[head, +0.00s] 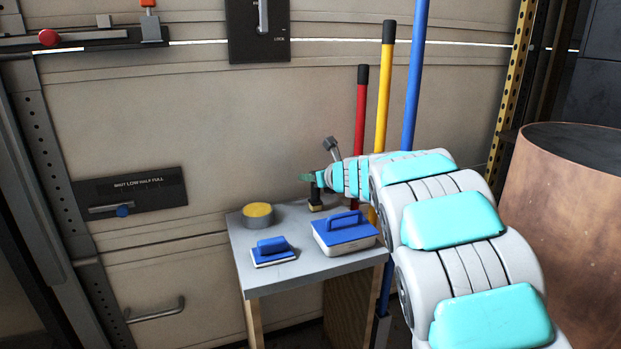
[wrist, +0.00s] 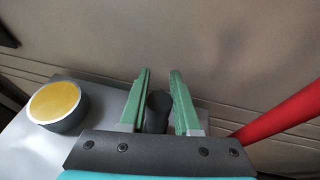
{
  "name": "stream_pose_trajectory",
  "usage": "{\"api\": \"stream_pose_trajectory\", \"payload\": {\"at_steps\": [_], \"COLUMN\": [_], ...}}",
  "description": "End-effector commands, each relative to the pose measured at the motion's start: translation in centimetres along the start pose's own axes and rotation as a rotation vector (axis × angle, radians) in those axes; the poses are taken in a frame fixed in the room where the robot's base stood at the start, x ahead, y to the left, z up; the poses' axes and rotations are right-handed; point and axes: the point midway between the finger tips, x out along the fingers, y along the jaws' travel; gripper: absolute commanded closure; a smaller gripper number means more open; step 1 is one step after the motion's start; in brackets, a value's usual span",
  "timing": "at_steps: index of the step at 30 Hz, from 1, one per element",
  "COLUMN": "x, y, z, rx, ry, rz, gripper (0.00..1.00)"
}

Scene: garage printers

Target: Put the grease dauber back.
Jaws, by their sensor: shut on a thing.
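The grease dauber (head: 315,204) has a dark upright handle and a yellowish lower end. It is at the back right of the small grey table (head: 240,246). My gripper (head: 319,178) is shut on the upper part of its handle. In the wrist view the dark round handle (wrist: 158,110) sits between the green fingers of my gripper (wrist: 161,72). I cannot tell whether the dauber's lower end touches the tabletop. A round grey tin (head: 258,223) with yellow grease on top stands at the table's back left, apart from the dauber. The tin also shows in the wrist view (wrist: 60,121).
A small blue-handled block (head: 272,251) and a larger one (head: 345,233) lie on the table's front half. Red (head: 360,115), yellow (head: 384,90) and blue (head: 414,75) poles stand behind its right side. A panelled wall (head: 200,130) is close behind. A copper drum (head: 555,220) stands right.

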Motion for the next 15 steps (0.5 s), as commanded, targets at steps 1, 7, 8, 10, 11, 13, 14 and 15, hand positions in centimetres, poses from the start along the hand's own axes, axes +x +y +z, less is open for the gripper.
{"api": "stream_pose_trajectory", "payload": {"at_steps": [1, 7, 8, 10, 11, 13, 14, 15], "x": [0.02, 0.08, 0.08, 0.08, 0.08, 0.08, 0.08, 0.08], "y": [0.02, -0.01, -0.01, -0.01, -0.01, -0.01, -0.01, -0.01], "z": [-0.04, -0.23, -0.23, -0.23, -0.22, -0.22, -0.22, -0.22], "rx": [0.000, -0.001, -0.001, -0.001, -0.001, -0.001, -0.001, -0.001], "ry": [0.000, 0.000, 0.000, 0.000, 0.000, 0.000, 0.000, 0.000], "rz": [0.000, 0.000, 0.000, 0.000, 0.000, 0.000, 0.000, 0.000], "gripper": [1.00, 0.58, 0.54, 0.46, 0.43, 0.39, 0.39, 0.39]}}
